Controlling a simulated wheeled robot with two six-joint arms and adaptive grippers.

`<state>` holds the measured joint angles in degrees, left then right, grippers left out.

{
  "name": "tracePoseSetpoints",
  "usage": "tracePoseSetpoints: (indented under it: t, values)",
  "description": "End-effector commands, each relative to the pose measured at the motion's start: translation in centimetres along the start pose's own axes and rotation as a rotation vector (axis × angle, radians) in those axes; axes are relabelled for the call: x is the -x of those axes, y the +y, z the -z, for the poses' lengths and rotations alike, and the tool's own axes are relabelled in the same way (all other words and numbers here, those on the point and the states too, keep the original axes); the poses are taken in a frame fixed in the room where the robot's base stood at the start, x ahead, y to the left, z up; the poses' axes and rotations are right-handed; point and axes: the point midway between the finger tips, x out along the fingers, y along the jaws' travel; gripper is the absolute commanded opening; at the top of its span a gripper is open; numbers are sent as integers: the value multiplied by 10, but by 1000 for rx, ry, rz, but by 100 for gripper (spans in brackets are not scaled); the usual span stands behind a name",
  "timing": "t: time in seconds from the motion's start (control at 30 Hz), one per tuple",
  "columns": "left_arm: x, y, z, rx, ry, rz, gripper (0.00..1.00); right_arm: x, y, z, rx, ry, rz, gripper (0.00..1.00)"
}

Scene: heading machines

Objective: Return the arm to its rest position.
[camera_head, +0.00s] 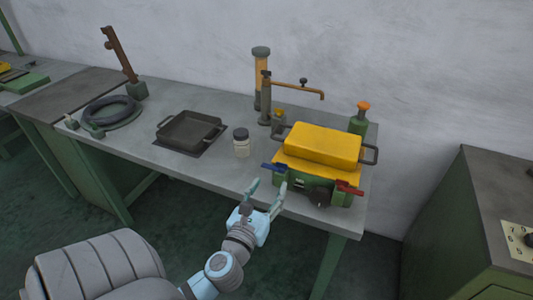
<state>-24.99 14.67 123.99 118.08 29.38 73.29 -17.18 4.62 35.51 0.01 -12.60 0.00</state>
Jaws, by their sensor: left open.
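My left gripper (266,187) is in the camera_head view at the lower middle, near the front edge of the grey workbench (215,172). Its two pale fingers are apart and nothing shows between them. The fingertips are in front of a small jar (241,143) with a dark lid and to the left of a green machine (318,190) with a yellow top. I cannot tell from this one view whether the fingers are above the bench or just off its edge. My right gripper is not in view.
A dark square pan (189,131) and a black ring (111,111) lie on the bench. A yellow block (322,145) tops the green machine, with blue and red levers at its front. A post with a brass arm (297,90) stands behind. A green cabinet (440,220) stands at right.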

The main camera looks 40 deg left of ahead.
Motion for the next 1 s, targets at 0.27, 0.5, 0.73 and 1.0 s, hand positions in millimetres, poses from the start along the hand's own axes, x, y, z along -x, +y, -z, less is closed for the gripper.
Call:
tracePoseSetpoints:
  t: [0.27,0.5,0.73,1.0]
  values:
    - [14,0,-1,0,-1,0,50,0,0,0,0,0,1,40]
    - [14,0,-1,0,-1,0,50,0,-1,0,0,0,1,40]
    - [13,-4,-3,-102,-13,19,50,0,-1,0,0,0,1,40]
    - [49,-26,202,-1776,15,489,50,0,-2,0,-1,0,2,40]
